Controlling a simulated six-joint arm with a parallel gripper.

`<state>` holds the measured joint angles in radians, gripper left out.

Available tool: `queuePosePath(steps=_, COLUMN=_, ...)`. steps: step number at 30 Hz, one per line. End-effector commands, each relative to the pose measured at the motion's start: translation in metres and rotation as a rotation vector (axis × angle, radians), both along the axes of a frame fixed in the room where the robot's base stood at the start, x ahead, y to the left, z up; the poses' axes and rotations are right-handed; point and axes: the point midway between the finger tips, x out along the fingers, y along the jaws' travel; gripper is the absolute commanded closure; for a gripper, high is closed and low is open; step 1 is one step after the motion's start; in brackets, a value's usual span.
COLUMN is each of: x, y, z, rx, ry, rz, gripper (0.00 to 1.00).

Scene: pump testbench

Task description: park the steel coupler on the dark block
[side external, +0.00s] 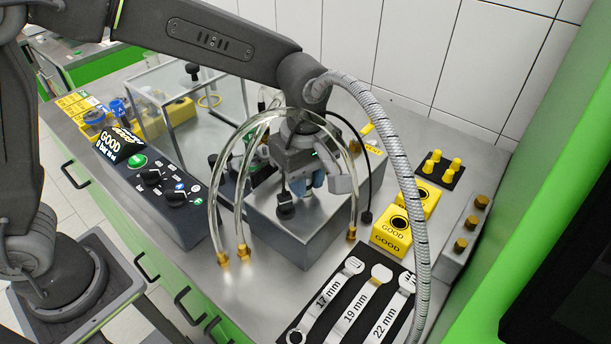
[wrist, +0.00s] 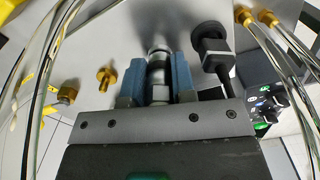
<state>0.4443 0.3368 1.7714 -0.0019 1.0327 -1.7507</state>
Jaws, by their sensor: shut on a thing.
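My gripper (side external: 306,184) has blue fingers and is over the large grey box in the side view. In the wrist view my gripper (wrist: 157,78) is shut on the steel coupler (wrist: 158,58), a shiny round metal piece with a darker middle. In the side view the coupler is mostly hidden by the fingers. A grey box (side external: 310,248) with a bare steel-looking top lies under the gripper. I cannot tell for sure which piece is the dark block. A black knob on a stem (side external: 285,206) stands close beside the gripper; it also shows in the wrist view (wrist: 212,45).
Clear hoses with brass ends (side external: 222,259) arch around the gripper. A control panel (side external: 160,190) is to the left. Yellow GOOD blocks (side external: 392,236), a grey block with brass caps (side external: 465,242) and a wrench mat (side external: 390,308) are to the right and front.

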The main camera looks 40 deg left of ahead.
Motion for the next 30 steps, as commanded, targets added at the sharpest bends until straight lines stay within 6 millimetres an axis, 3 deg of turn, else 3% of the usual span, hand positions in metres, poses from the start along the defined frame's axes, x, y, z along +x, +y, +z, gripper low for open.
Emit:
queuePosePath(steps=12, x=-0.0002, y=0.0, z=-0.0031, rx=0.0, ry=0.001, rz=0.0, gripper=1.0)
queuePosePath(steps=13, x=-0.0002, y=0.0001, z=-0.0031, rx=0.0, ry=0.001, rz=0.0, gripper=0.74)
queuePosePath(steps=21, x=-0.0001, y=0.0, z=-0.0028, rx=0.0, ry=0.001, rz=0.0, gripper=0.48)
queuePosePath(steps=30, x=-0.0004, y=0.0, z=-0.0013, rx=0.001, ry=0.002, rz=0.0, gripper=0.46)
